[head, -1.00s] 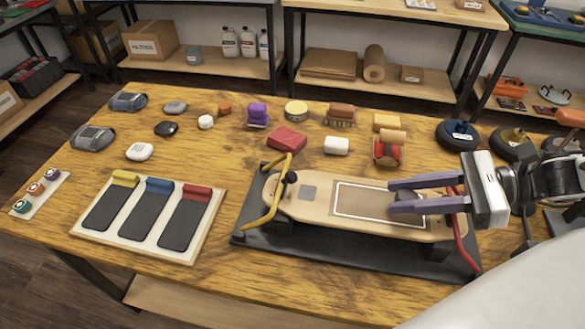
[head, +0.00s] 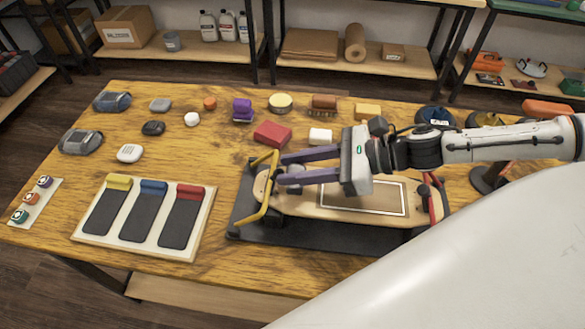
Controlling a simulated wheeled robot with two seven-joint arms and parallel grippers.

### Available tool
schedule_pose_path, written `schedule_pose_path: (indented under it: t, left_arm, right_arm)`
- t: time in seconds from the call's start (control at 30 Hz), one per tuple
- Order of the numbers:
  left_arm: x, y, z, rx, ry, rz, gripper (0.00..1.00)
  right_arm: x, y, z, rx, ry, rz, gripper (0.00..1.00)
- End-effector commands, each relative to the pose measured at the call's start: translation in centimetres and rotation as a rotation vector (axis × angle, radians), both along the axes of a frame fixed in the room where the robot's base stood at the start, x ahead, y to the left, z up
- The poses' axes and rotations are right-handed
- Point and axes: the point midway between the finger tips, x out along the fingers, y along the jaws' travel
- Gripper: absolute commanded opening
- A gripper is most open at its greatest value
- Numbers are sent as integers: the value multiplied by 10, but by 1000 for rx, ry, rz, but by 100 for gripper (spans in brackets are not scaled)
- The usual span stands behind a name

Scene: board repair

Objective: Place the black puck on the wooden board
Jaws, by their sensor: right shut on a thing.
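A wooden board (head: 413,201), long and pale with a framed brown panel, lies in a dark stand on the table. A black puck (head: 153,127) lies on the table at the left, between a grey and a white one, well apart from the board. My right gripper (head: 279,170) reaches from the right over the board's left end, beside the yellow clamp. Its purple fingers are shut on a small grey thing (head: 295,169), mostly hidden between them. I cannot tell whether that thing touches the board. My left gripper is not in view.
A yellow clamp (head: 262,204) rises at the board's left end and a red one (head: 440,190) at its right. A tray with three dark pads (head: 147,246) stands left of the stand. Blocks, including a red one (head: 272,135), lie behind the board.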

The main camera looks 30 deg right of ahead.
Motion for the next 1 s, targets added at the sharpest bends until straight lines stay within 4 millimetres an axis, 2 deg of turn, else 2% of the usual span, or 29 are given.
schedule_pose_path:
  t: [0.13, 0.3, 0.37, 0.67, 0.87, 0.9, 1.0]
  left_arm:
    - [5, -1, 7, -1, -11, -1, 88]
    - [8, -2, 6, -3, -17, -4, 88]
    - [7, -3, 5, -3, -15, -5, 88]
    - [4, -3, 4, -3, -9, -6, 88]
    - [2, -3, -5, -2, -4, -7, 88]
    - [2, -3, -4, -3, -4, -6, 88]
    - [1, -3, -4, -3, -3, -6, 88]
  right_arm:
    - [3, 5, -4, -2, 0, 3, 8]
    - [2, 5, -31, -3, 7, -1, 0]
    - [2, 5, -37, -2, 7, 0, 0]
    - [2, 4, -38, -3, 1, 1, 0]
    - [2, 4, -44, -2, 1, 2, 0]
    - [2, 4, -43, -3, 1, 1, 33]
    - [2, 4, -43, -3, 3, 2, 48]
